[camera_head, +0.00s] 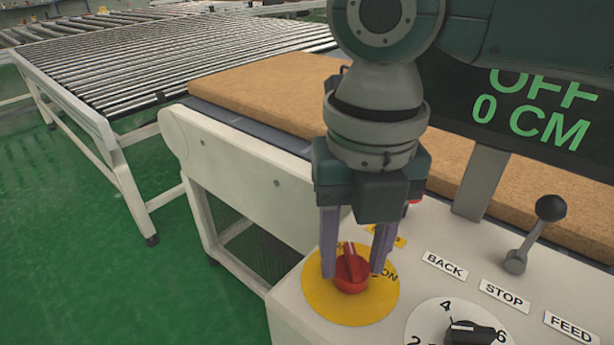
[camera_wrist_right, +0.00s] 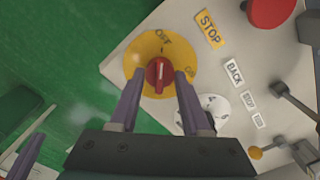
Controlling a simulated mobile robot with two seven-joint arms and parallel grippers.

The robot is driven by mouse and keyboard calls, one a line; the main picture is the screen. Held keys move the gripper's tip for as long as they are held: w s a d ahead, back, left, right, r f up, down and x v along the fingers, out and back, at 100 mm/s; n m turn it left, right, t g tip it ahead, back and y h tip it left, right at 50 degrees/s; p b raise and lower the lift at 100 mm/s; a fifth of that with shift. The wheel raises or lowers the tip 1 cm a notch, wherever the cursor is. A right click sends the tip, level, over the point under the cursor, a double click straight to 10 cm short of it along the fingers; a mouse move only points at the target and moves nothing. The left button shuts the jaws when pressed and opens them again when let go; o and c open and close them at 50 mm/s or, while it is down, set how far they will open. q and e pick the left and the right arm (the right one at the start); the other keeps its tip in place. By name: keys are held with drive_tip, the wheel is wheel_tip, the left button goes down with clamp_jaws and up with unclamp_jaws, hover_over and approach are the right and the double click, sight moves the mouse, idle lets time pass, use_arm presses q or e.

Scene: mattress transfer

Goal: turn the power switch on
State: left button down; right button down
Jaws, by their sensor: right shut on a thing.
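The power switch is a red knob (camera_head: 351,272) on a yellow disc (camera_head: 328,302) at the front corner of the control panel. It also shows in the right wrist view, as a red knob (camera_wrist_right: 159,77) on the yellow disc (camera_wrist_right: 140,55). Its white mark points roughly toward OFF there. My right gripper (camera_head: 354,274) reaches down over it, shut on the knob with one finger on each side. The dark display (camera_head: 545,100) reads OFF and 0 CM. A purple finger-like part, apparently of my left gripper (camera_wrist_right: 24,158), shows at the lower left of the wrist view; its opening is unclear.
A lever with a black ball (camera_head: 550,208) stands on the panel beside the BACK, STOP and FEED labels. A numbered black dial (camera_head: 470,334) is close to the switch. A brown mattress (camera_head: 265,92) lies behind, with a roller conveyor (camera_head: 150,55) beyond. The green floor is open at left.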

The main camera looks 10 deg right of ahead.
drive_tip(key=shift+r+m+p, duration=0.2)
drive_tip(key=shift+m+p, duration=0.4)
drive_tip(key=shift+p, duration=0.3)
drive_tip(key=shift+r+m+p, duration=0.1)
drive_tip(key=shift+m+p, duration=1.1)
drive_tip(key=shift+p, duration=0.05)
drive_tip(key=m+p, duration=0.3)
drive_tip(key=m, duration=0.1)
drive_tip(key=m+p, duration=0.3)
drive_tip(key=m, duration=0.2)
drive_tip(key=shift+m, duration=0.4)
drive_tip(key=shift+f+m+p, duration=0.2)
drive_tip(key=shift+m+p, duration=0.9)
drive_tip(key=shift+m, duration=1.2)
drive_tip(key=shift+c, duration=1.8)
unclamp_jaws()
